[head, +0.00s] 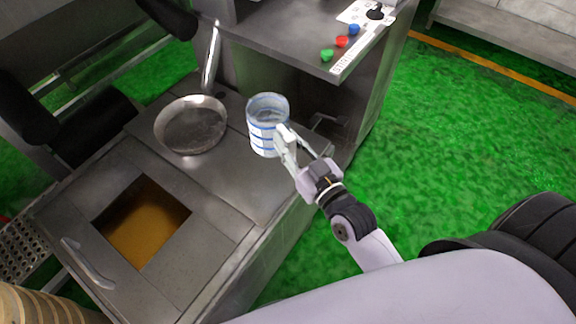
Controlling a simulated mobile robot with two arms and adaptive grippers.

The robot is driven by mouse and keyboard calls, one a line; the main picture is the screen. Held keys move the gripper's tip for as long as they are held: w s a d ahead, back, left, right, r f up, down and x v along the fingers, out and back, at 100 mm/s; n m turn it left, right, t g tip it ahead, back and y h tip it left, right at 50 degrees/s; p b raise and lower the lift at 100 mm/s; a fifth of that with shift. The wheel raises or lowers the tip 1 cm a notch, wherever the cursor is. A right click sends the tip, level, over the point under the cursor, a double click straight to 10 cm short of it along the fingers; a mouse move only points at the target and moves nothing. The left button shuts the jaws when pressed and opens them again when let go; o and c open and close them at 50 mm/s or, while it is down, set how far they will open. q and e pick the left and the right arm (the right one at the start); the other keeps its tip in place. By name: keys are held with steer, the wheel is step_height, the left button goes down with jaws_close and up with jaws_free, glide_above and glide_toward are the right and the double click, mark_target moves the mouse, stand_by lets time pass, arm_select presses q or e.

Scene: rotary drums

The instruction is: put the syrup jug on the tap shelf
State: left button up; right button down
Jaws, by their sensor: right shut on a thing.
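The syrup jug (267,112) is a pale, open-topped cup with blue bands. My right gripper (287,149) is shut on the jug's lower right side, and the jug looks roughly upright. It shows over the right part of the steel worktop (235,180), just right of a round pan. I cannot tell whether its base touches the metal. No surface is clearly marked as the tap shelf; a steel ledge (320,147) lies right of the jug, partly hidden by the gripper. My left gripper is not in view.
The round pan (191,126) has a raised handle. A square opening in the worktop holds amber liquid (146,222). A cabinet (270,45) with red, blue and green buttons stands behind the jug. Green floor (450,140) lies clear to the right.

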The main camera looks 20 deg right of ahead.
step_height(320, 180, down, 6)
steer(key=shift+r+b, duration=0.25)
steer(key=shift+b, duration=0.05)
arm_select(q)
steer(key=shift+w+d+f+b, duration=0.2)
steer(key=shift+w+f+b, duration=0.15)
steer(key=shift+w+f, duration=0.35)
arm_select(e)
step_height(320, 180, down, 4)
steer(key=shift+r, duration=0.1)
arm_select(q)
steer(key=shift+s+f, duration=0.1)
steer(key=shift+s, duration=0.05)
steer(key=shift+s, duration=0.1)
arm_select(e)
steer(key=c, duration=1.4)
jaws_free()
steer(key=shift+c, duration=0.2)
